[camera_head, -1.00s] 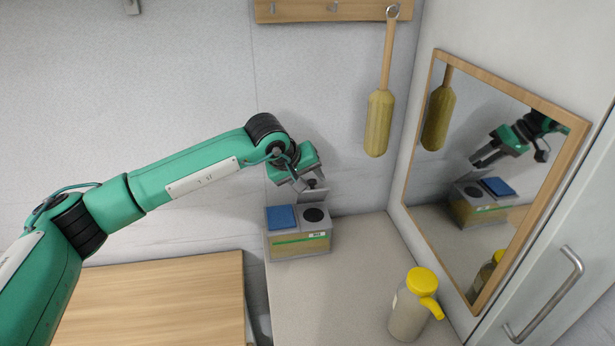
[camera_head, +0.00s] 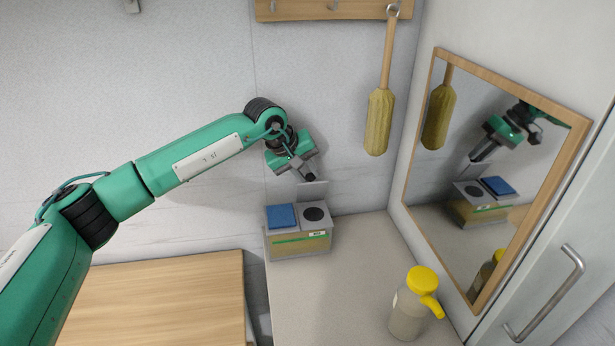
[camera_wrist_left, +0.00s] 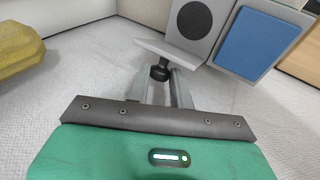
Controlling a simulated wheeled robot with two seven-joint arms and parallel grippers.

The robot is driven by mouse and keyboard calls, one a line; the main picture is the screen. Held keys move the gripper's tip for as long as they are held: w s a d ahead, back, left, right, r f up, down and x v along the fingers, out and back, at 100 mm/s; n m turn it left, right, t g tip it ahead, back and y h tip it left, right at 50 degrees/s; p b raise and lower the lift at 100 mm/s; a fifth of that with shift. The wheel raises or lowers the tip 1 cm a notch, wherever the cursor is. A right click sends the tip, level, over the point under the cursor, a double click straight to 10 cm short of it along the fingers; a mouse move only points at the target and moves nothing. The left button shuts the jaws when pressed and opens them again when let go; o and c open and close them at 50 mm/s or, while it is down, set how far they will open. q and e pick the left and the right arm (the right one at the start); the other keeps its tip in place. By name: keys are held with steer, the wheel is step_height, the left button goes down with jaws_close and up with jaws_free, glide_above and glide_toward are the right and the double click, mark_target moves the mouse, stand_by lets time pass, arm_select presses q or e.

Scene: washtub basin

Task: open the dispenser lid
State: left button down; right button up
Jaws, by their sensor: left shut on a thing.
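The dispenser (camera_head: 300,245) is a box with a grey top and a green-striped front, standing on the counter by the wall. A blue pad (camera_head: 281,217) covers its left part, and a dark round opening (camera_head: 314,214) shows uncovered on its right. The grey lid (camera_head: 315,189) stands raised at the back edge behind the opening. My left gripper (camera_head: 306,174) is behind and above the box, shut on the lid's black knob. The wrist view shows the knob (camera_wrist_left: 160,70) between the fingers and the lid (camera_wrist_left: 172,51) nearly edge-on. My right gripper is out of view.
A mirror (camera_head: 490,185) on the right wall reflects the arm and dispenser. A yellow-topped bottle (camera_head: 408,312) stands at the counter's front right. A yellow-green brush (camera_head: 379,120) hangs from the wooden rail (camera_head: 300,11). The counter between dispenser and bottle is clear.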

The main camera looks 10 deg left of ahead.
arm_select(q)
steer(key=shift+w+a, duration=0.1)
steer(key=shift+w, duration=0.15)
steer(key=shift+g, duration=0.3)
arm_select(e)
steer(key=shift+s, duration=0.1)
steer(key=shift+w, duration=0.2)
arm_select(q)
steer(key=c, duration=1.3)
jaws_free()
steer(key=shift+o, duration=0.5)
steer(key=shift+a+r, duration=0.2)
steer(key=shift+r, duration=0.15)
steer(key=b+v, duration=0.3)
steer(key=v, duration=1)
steer(key=shift+s, duration=0.15)
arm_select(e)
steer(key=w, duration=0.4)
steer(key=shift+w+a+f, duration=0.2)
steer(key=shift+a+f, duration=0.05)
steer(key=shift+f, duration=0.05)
arm_select(q)
steer(key=shift+a, duration=0.1)
